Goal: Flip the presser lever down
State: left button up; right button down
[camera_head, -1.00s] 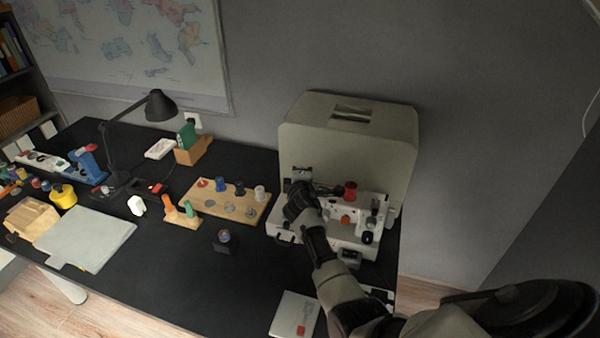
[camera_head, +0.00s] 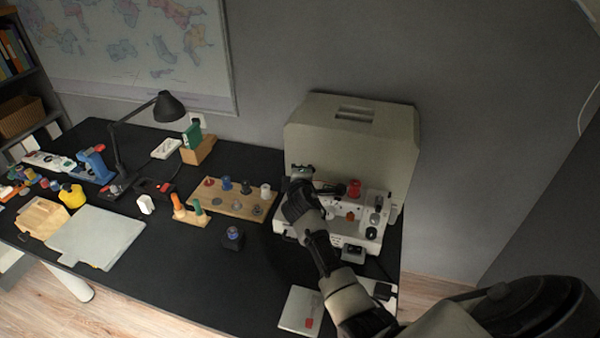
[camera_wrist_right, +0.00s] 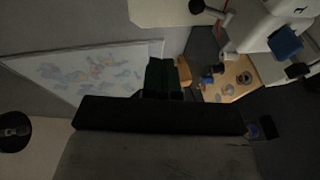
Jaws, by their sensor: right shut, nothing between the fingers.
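The white sewing machine (camera_head: 345,232) stands at the right end of the black desk, against its large grey case. My right arm reaches over it from the lower right. My right gripper (camera_head: 298,184) is at the machine's left end and hides part of it. In the right wrist view, my right gripper (camera_wrist_right: 164,66) has its dark fingers together, with nothing seen between them. The machine (camera_wrist_right: 258,32) is at the upper right there. A thin lever-like piece with a dark end (camera_wrist_right: 198,7) shows at the top edge. I cannot tell surely whether it is the presser lever. My left gripper is not in view.
The grey case (camera_head: 350,135) rises close behind the machine. A wooden spool board (camera_head: 232,207) lies to its left. A small dark block (camera_head: 232,239) and a white booklet (camera_head: 298,312) lie nearer the front. The desk's front middle is clear.

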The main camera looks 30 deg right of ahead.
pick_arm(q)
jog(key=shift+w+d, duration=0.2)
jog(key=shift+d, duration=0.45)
pick_arm(e)
jog(key=s+a+r, duration=0.1)
jog(key=s, duration=0.1)
jog(key=s+a+r, duration=0.1)
jog(key=s+r, duration=0.1)
jog(key=shift+a+r, duration=0.1)
jog(key=shift+r, duration=0.1)
jog(key=shift+a, duration=0.1)
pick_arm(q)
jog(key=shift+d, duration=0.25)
